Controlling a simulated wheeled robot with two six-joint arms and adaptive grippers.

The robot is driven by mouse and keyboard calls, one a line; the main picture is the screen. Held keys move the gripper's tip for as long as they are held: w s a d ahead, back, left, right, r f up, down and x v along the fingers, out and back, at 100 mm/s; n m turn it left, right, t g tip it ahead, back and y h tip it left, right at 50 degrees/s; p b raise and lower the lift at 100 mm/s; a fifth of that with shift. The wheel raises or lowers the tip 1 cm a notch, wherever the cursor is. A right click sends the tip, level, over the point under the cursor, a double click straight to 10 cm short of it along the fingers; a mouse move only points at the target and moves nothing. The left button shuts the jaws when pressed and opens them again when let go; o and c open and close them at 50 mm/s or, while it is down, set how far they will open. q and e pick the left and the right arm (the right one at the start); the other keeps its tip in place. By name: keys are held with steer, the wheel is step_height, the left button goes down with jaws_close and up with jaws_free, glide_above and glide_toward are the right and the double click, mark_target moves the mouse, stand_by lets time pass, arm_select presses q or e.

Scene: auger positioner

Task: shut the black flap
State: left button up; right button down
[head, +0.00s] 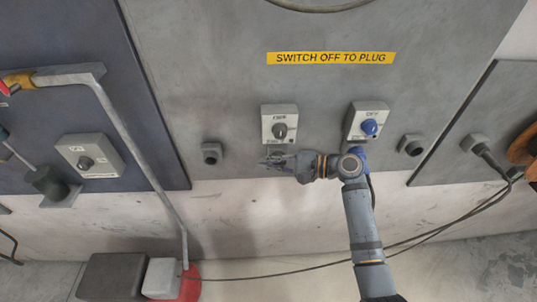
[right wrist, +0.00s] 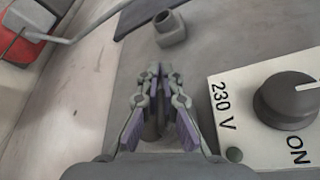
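I cannot make out the black flap in either view. My right gripper (head: 266,161) reaches left across the grey panel, just under the left switch box (head: 280,124), and hides the panel there. In the right wrist view its two fingers (right wrist: 160,72) come together at the tips, with nothing clearly visible between the tips. A dark shape shows between the finger bases, and I cannot tell what it is. The switch box marked 230 V (right wrist: 232,112) is close to the right of the fingers. My left gripper is not in view.
A small grey socket (head: 211,153) is left of my right gripper; it shows beyond the fingertips in the wrist view (right wrist: 171,29). A bent metal bar (head: 135,140) stands left, and cables hang at right.

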steer(key=shift+w+r+p, duration=0.1)
steer(key=shift+p, duration=0.25)
stand_by(0.3)
steer(key=c, duration=1.6)
jaws_free()
steer(key=v, duration=1.2)
